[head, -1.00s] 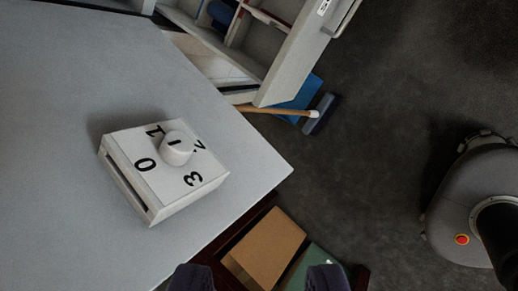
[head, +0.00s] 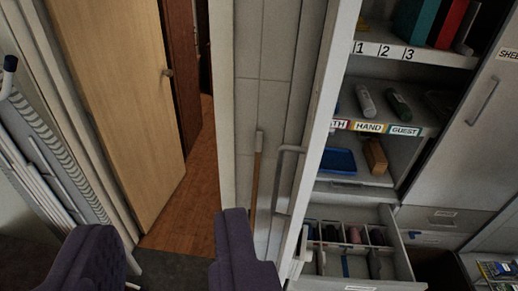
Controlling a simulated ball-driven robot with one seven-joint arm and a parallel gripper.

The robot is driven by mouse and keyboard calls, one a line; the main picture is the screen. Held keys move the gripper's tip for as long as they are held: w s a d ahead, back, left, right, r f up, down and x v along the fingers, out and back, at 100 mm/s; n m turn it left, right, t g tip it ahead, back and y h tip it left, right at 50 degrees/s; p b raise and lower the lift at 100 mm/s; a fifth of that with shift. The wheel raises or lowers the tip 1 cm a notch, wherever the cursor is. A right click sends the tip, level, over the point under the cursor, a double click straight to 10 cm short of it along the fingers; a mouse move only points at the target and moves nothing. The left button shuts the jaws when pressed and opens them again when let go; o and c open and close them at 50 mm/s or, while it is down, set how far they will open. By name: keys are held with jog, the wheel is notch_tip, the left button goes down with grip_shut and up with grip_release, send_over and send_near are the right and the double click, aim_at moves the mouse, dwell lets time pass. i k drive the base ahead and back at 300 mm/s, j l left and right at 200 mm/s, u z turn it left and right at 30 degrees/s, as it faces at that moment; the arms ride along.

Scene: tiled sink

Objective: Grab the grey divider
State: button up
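An open drawer (head: 390,283) in the cabinet at the lower right has several small compartments along its back. Upright dividers separate rolled dark items there. A dark grey upright piece (head: 374,263) stands in the front part of the drawer and may be the grey divider; it is too small to be sure. My gripper (head: 168,245) is at the bottom left, its two purple fingers wide apart with nothing between them. It is left of the drawer and apart from it.
Shelves above the drawer hold binders (head: 415,22), two small bottles (head: 366,100) and a blue tray (head: 338,160). A tall panel with a handle (head: 283,180) stands between my gripper and the drawer. A wooden door (head: 120,110) is open at the left.

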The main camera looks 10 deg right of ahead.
aim_at(374, 264)
jog(key=k+l+z, duration=0.1)
jog(key=z, duration=0.95)
